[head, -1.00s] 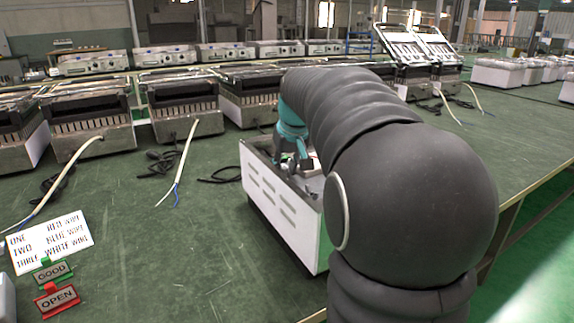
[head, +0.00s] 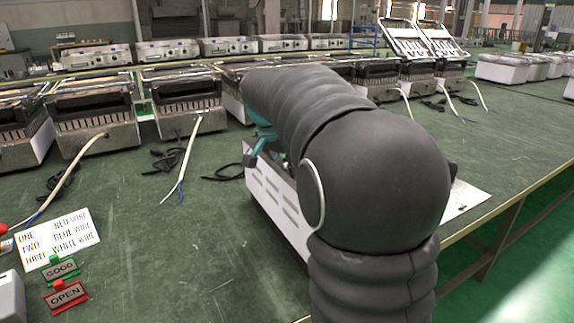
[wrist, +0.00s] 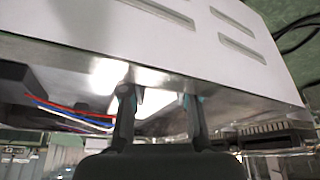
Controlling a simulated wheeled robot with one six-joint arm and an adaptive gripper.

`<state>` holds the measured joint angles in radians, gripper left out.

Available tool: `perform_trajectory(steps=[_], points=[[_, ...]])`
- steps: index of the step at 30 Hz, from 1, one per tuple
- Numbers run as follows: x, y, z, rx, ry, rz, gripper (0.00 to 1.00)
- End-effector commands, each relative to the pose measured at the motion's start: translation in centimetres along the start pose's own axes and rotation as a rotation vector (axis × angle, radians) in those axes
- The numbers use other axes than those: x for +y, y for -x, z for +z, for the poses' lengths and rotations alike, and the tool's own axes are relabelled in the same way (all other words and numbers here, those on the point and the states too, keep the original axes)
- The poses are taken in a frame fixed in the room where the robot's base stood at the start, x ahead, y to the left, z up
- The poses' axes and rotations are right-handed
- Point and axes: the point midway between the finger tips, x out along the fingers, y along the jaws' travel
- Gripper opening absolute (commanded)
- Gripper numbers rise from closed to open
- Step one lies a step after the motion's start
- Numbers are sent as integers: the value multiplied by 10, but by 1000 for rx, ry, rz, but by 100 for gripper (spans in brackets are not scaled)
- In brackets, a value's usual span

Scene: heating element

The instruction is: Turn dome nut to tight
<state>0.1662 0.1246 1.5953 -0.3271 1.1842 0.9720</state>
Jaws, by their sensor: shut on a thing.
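The heating unit's white slotted casing (head: 276,190) stands on the green bench, largely covered by my arm. In the wrist view its slotted wall (wrist: 170,35) fills the top, with a shiny edge below. My gripper (wrist: 158,98) is at that edge, its two dark fingers apart and pointing at the metal. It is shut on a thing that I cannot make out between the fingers. The dome nut cannot be made out in either view. In the head view a teal part of my gripper shows at the casing's far left corner; the fingertips are unclear.
Red, blue and white wires (wrist: 75,118) run inside the casing, left of my fingers. Several similar heaters line the back. The bench left of the casing is mostly clear.

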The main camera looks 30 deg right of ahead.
Motion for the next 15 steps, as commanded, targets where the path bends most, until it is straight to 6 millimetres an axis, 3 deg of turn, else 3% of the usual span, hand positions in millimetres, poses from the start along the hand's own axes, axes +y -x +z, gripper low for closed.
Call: perform_trajectory(steps=[15], points=[[-5,-2,0,-3,-454,190,0]])
